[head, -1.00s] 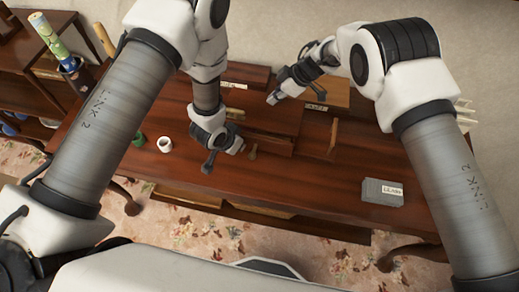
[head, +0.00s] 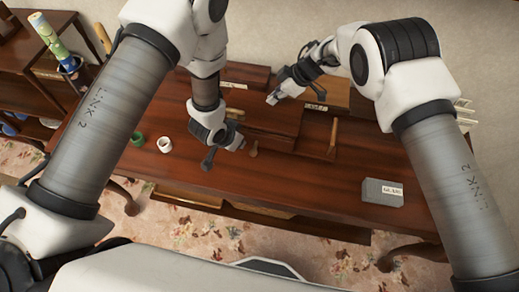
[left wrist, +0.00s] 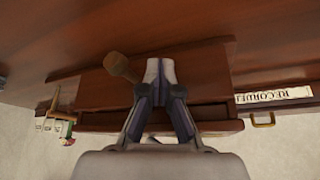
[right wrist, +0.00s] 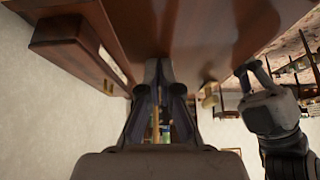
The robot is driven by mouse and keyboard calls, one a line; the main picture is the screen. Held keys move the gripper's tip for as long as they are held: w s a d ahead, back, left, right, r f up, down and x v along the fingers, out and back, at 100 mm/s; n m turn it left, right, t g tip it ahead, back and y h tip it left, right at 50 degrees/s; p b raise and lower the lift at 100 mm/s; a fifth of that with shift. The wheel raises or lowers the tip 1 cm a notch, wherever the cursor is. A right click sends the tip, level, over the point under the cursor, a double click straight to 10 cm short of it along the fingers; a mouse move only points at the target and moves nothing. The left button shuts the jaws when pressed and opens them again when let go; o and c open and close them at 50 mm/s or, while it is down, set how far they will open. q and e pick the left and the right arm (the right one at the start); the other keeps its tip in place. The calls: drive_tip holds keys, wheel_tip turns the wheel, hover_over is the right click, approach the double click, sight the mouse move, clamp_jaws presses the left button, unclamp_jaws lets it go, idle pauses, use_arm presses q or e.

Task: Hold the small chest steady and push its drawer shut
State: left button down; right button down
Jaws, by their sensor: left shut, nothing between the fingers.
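The small reddish-brown wooden chest (head: 272,113) stands on the desk towards the wall. Its drawer (head: 275,142) sticks out at the front, with a round wooden knob (head: 254,149). The left wrist view shows the knob (left wrist: 119,65) beside my fingers and a dark gap behind the drawer front. My left gripper (head: 240,146) is shut and empty at the drawer front, left of the knob; exact contact is unclear. My right gripper (head: 273,99) is shut at the chest's top back area. In the right wrist view its fingertips (right wrist: 158,70) lie close against dark wood; touch cannot be told.
A white mug (head: 164,145) and a green mug (head: 138,139) stand left on the desk. A grey labelled box (head: 382,192) lies at the right. An upright wooden piece (head: 333,137) stands right of the chest.

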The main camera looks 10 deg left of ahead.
use_arm(q)
drive_tip(key=shift+s+r, duration=1.05)
drive_tip(key=shift+r, duration=0.25)
use_arm(e)
drive_tip(key=shift+s+f, duration=0.25)
drive_tip(key=shift+f, duration=0.05)
use_arm(q)
drive_tip(key=shift+r, duration=0.1)
drive_tip(key=v, duration=0.8)
drive_tip(key=shift+s, duration=0.1)
